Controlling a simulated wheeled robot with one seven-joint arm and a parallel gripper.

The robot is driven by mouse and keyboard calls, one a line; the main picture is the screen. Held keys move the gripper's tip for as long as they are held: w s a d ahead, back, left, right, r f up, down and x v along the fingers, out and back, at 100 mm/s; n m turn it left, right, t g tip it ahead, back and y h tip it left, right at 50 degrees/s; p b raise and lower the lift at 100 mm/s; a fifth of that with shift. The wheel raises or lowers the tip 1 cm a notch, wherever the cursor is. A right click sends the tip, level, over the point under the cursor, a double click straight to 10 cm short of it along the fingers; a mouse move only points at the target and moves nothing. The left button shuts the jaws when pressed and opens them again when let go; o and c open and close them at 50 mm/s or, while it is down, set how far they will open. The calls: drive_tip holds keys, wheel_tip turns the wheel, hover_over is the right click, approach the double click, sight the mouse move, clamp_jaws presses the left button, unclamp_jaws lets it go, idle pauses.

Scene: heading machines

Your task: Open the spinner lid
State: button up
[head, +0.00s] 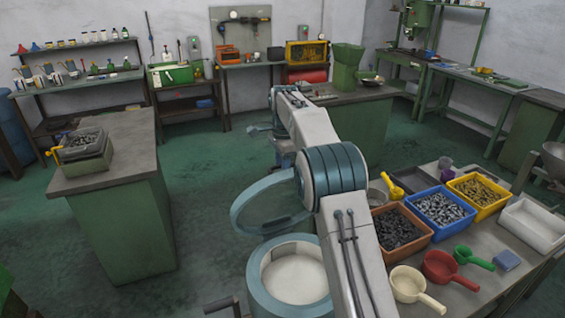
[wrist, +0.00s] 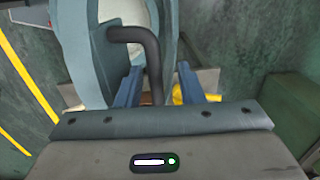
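The spinner (head: 256,292) is a round blue-grey drum with a pale, empty-looking inside, at the bottom centre of the head view. Its ring-shaped lid (head: 240,212) stands tilted up above the drum, so the mouth is uncovered; my arm covers its right side. In the wrist view the blue-grey lid rim (wrist: 92,62) is close in front of me. A dark bent handle (wrist: 152,62) runs from it down between the two blue fingers of my gripper (wrist: 158,86). The fingers are apart, with a gap between handle and right finger. The gripper's fingers are not clear in the head view.
A bench on the right holds an orange bin (head: 398,232), a blue bin (head: 440,210), a yellow bin (head: 480,192) and scoops. A green-sided counter (head: 120,225) stands on the left. The green floor between it and the spinner is clear.

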drive_tip(key=shift+s+d+r, duration=0.1)
drive_tip(key=shift+s+r, duration=0.05)
drive_tip(key=shift+r, duration=0.25)
wheel_tip(320, 180, up, 11)
drive_tip(key=shift+s+r, duration=0.2)
drive_tip(key=shift+s, duration=0.05)
idle(0.4)
drive_tip(key=shift+d, duration=0.1)
